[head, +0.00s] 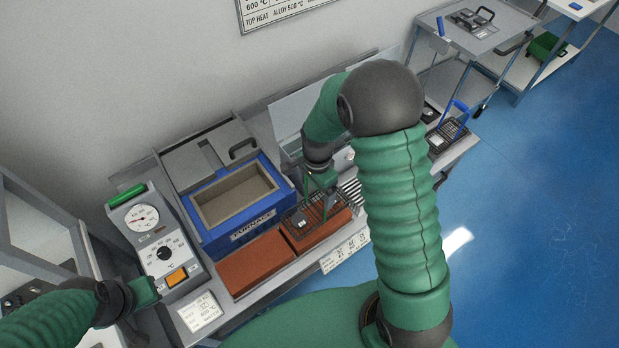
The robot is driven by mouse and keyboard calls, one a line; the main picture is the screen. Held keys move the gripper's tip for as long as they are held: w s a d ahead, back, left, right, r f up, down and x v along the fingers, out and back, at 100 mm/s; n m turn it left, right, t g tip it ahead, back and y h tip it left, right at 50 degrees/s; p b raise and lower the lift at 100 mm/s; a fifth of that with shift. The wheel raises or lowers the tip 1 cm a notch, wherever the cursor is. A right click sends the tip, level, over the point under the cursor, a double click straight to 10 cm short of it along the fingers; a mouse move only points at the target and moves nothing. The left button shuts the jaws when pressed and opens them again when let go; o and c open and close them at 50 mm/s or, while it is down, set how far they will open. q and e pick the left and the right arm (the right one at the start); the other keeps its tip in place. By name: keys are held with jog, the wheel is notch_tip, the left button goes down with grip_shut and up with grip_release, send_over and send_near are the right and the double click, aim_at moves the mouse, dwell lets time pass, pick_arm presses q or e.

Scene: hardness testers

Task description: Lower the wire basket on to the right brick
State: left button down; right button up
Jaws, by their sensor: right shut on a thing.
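The wire basket (330,212), a dark mesh with a green handle and a small grey block inside, is over the right brick (336,230). I cannot tell whether it touches the brick or hangs just above. My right gripper (322,180) is above the basket, shut on its handle; my arm partly hides the area to the right. The right brick is red-brown and lies beside a like left brick (253,264), in front of the furnace. My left gripper (148,292) is at the lower left beside the control box, its jaws unclear.
The open blue furnace (240,226) stands behind the bricks. A control box (155,240) with dial and orange button is on the left. Another basket with a blue handle (455,114) stands at right. Label cards (345,251) line the bench front.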

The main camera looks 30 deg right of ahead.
jog(key=shift+m, duration=0.3)
jog(key=f+b, duration=0.1)
jog(key=f, duration=0.1)
jog(key=f+b, duration=0.1)
jog(key=b, duration=0.1)
jog(key=d+f+b, duration=0.1)
jog(key=f+b, duration=0.1)
jog(key=shift+w+f, duration=0.1)
jog(key=shift+f, duration=0.2)
jog(key=shift+w+a+f, duration=0.1)
jog(key=shift+a, duration=0.15)
jog(key=shift+d, duration=0.15)
jog(key=shift+f, duration=0.3)
jog(key=o, duration=1.7)
jog(key=shift+o, duration=0.7)
